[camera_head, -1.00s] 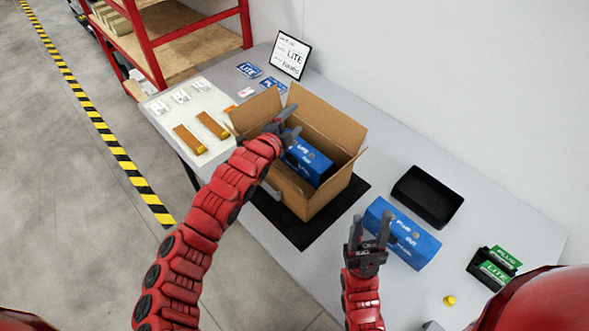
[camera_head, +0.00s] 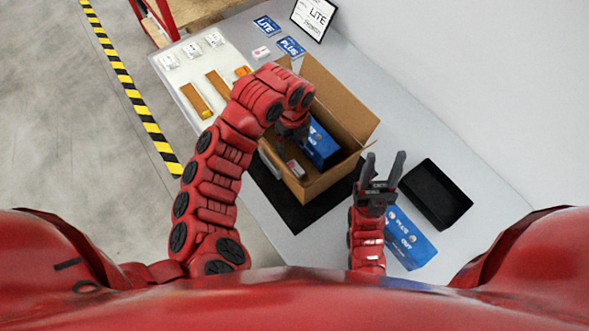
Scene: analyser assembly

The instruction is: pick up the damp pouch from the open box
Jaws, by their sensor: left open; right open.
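The open cardboard box (camera_head: 345,103) stands on the table with its flaps up. A blue carton (camera_head: 320,144) lies inside it. A small pale item (camera_head: 296,168) shows low in the box near its front left; it may be the damp pouch, but it is too small to be sure. My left gripper (camera_head: 284,150) points down into the box, open, just above and left of this item, with its fingers partly hidden by the arm. My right gripper (camera_head: 384,168) is open and empty, outside the box to its right, pointing up the picture.
A blue carton (camera_head: 409,239) lies beside my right gripper, with an empty black tray (camera_head: 436,194) beyond. The box stands on a black mat (camera_head: 300,215). Left of it, a white board (camera_head: 178,75) holds brown strips and small packets. Blue cards and a sign (camera_head: 313,17) are behind.

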